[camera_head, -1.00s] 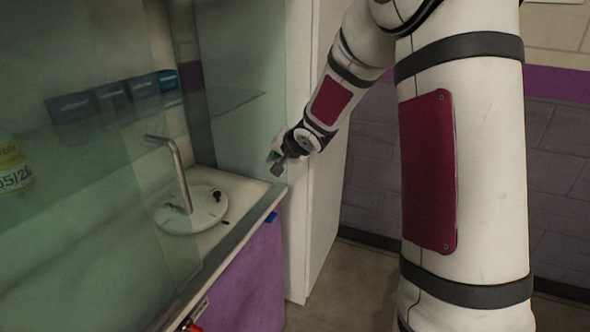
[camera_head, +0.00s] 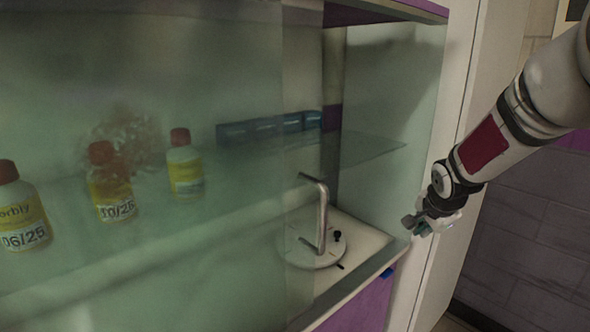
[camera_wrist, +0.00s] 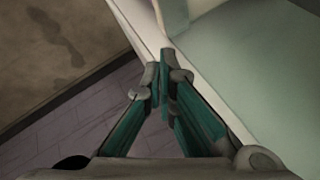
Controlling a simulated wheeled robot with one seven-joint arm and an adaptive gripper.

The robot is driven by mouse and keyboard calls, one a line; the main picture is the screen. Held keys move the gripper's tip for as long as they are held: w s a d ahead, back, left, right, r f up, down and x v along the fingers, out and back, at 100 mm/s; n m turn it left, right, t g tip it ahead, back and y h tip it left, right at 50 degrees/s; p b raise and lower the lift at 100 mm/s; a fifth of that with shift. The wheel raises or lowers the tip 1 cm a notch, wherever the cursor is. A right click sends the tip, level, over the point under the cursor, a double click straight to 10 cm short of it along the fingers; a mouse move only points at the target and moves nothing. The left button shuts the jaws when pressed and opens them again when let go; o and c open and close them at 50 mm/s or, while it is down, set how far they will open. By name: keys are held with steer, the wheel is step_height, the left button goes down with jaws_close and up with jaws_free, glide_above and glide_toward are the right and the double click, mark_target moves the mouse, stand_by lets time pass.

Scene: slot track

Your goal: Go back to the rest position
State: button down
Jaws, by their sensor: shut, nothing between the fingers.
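My gripper (camera_head: 418,226) hangs at the end of my arm, at the right end of the glass cabinet (camera_head: 140,250) in the head view, close to its right side panel. In the wrist view my gripper (camera_wrist: 160,75) shows its two teal-lined fingers with their tips together and nothing between them. The fingertips appear over the cabinet's pale edge; whether they touch it I cannot tell.
Inside the cabinet stand a round white base with a bent metal rod (camera_head: 322,215), and a glass shelf with several yellow bottles (camera_head: 110,185) and blue boxes (camera_head: 268,127). A glass pane covers the left part.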

steer(key=s+a+r+n+g, duration=0.1)
steer(key=s+a+r+n, duration=0.35)
steer(key=s, duration=0.55)
steer(key=s+a+r+n+g, duration=0.25)
steer(key=s+a+r, duration=0.3)
steer(key=s, duration=0.55)
steer(key=s+a+f+n+g+y, duration=0.1)
steer(key=s+a+n, duration=0.3)
steer(key=s, duration=0.6)
steer(key=s+a+n+g+y, duration=0.1)
steer(key=s+a+n, duration=0.25)
steer(key=s, duration=0.65)
step_height(320, 180, up, 15)
steer(key=t+p, duration=0.3)
steer(key=p, duration=1.1)
steer(key=shift+w+d+n, duration=0.2)
steer(key=shift+d+n, duration=0.05)
steer(key=shift+n, duration=0.1)
